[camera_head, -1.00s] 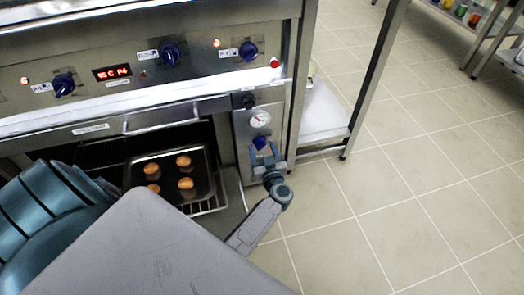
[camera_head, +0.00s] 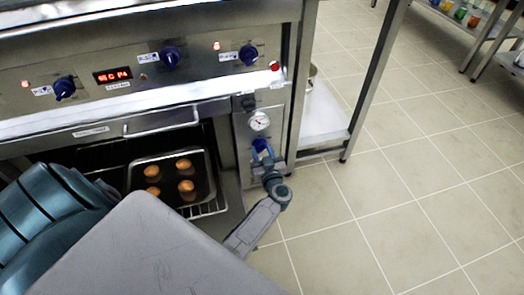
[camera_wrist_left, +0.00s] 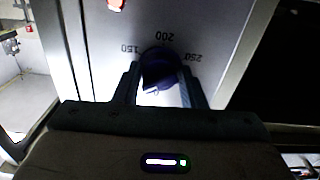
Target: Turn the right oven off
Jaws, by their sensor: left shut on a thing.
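The right oven's side panel (camera_head: 240,150) carries a round white dial gauge (camera_head: 259,121) and, below it, a blue knob (camera_head: 260,145). My left gripper (camera_head: 267,160) is at this knob, its fingers shut on it. In the left wrist view the dark blue knob (camera_wrist_left: 158,68) sits between the two fingertips (camera_wrist_left: 160,85). My right gripper is not in view.
An open oven cavity holds a dark tray (camera_head: 150,160) with several brown-topped buns. Above are more blue knobs (camera_head: 248,54) and a red-lit display (camera_head: 112,74). A steel table leg (camera_head: 375,80) and low shelf (camera_head: 322,120) stand to the right. Tiled floor beyond is open.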

